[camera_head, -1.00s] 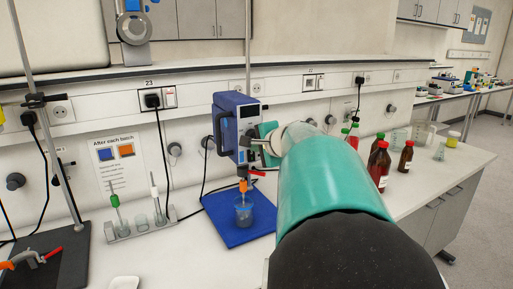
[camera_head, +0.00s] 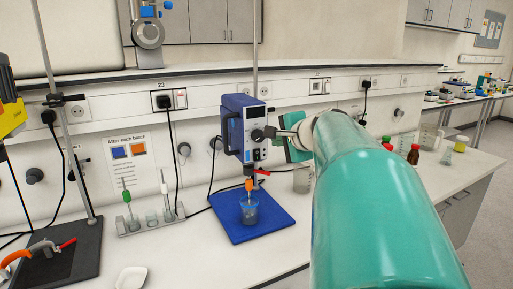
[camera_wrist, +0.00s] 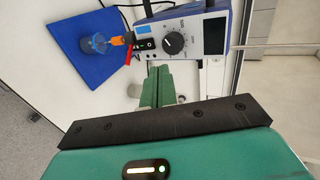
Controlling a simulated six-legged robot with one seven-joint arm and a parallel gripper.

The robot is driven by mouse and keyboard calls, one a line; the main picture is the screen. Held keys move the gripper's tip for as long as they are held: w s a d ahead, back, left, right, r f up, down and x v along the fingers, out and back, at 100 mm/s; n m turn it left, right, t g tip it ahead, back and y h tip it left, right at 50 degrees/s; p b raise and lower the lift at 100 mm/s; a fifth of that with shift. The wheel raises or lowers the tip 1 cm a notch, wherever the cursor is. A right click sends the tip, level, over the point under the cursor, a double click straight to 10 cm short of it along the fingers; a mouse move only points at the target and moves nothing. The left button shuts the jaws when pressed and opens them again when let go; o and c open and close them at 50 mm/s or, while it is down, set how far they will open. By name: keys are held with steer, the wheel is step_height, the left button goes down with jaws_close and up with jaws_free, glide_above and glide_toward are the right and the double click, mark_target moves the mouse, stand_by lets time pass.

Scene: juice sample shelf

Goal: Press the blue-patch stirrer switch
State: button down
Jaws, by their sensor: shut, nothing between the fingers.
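The stirrer (camera_head: 238,118) is a blue box with a pale front, hung on a rod above a blue mat (camera_head: 270,226). In the wrist view, its front (camera_wrist: 198,35) carries a round black knob (camera_wrist: 174,42), a dark display and a small black rocker switch (camera_wrist: 145,44) beside the orange chuck (camera_wrist: 118,41). A beaker (camera_head: 249,211) stands under the chuck. My gripper's green fingers (camera_wrist: 158,72) are together and empty, pointing at the front near the switch. A gap shows between tips and switch in that view; its depth is unclear. In the head view my arm hides part of the gripper.
A wall notice (camera_head: 133,160) shows blue and orange squares. A rack of tubes (camera_head: 150,220) and a white dish (camera_head: 131,279) stand left of the mat. Bottles (camera_head: 413,154) stand to the right. A yellow device (camera_head: 10,105) is at far left.

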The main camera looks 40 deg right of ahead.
steer(key=shift+s+a+r, duration=0.2)
steer(key=shift+s+r, duration=0.25)
steer(key=shift+s+a+r, duration=0.15)
steer(key=shift+s+r, duration=0.25)
steer(key=shift+s, duration=0.05)
steer(key=shift+s, duration=0.1)
